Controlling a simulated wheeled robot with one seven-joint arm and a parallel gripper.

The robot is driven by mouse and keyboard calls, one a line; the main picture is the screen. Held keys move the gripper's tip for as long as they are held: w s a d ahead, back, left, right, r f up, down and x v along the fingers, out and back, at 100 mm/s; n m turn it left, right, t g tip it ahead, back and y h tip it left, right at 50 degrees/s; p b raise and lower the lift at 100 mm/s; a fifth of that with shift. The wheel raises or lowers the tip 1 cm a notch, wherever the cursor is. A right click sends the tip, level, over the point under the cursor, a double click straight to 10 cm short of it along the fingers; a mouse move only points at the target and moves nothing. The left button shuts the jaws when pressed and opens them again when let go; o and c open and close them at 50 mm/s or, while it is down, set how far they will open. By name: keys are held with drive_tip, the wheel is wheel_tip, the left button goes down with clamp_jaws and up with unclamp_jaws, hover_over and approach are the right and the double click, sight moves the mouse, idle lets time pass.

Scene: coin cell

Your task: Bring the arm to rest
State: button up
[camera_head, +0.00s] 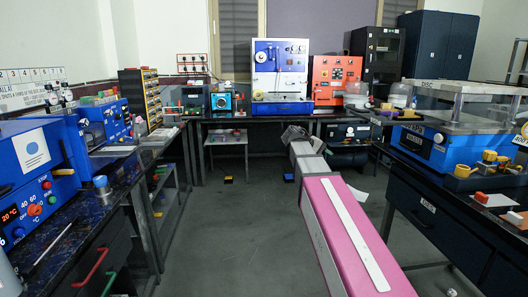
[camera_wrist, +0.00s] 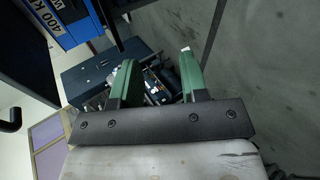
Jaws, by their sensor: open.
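My arm reaches forward from the bottom of the head view, with a pink link nearest and grey links beyond it. My gripper (camera_wrist: 158,66) is open in the wrist view, with its two green fingers apart. Nothing is held between them; a dark blue-grey box (camera_wrist: 92,72) and small equipment show beyond the fingers, apart from them. In the head view the far end of the arm (camera_head: 295,134) stands over the aisle, too small there to make out the fingers.
A dark bench (camera_head: 78,238) with blue machines runs along the left. Another bench (camera_head: 460,205) with a clear-covered blue machine (camera_head: 430,150) stands on the right. A back bench (camera_head: 260,118) holds several instruments. The grey floor (camera_head: 238,220) between them is mostly clear.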

drive_tip(key=s+a+f+m+y, duration=0.1)
drive_tip(key=s+a+f+y, duration=0.1)
drive_tip(key=s+f, duration=0.5)
drive_tip(key=s+a+f+m+g+y, duration=0.1)
drive_tip(key=s+a+f+y, duration=0.2)
drive_tip(key=f, duration=1.3)
drive_tip(key=s+a+f+g+y, duration=0.1)
drive_tip(key=s+a+f+y, duration=0.1)
drive_tip(key=s+f+y, duration=0.4)
drive_tip(key=s+f, duration=0.4)
drive_tip(key=f, duration=0.2)
drive_tip(key=shift+s+a+f+m, duration=0.2)
drive_tip(key=shift+s+f+m, duration=0.15)
drive_tip(key=shift+s+m, duration=0.05)
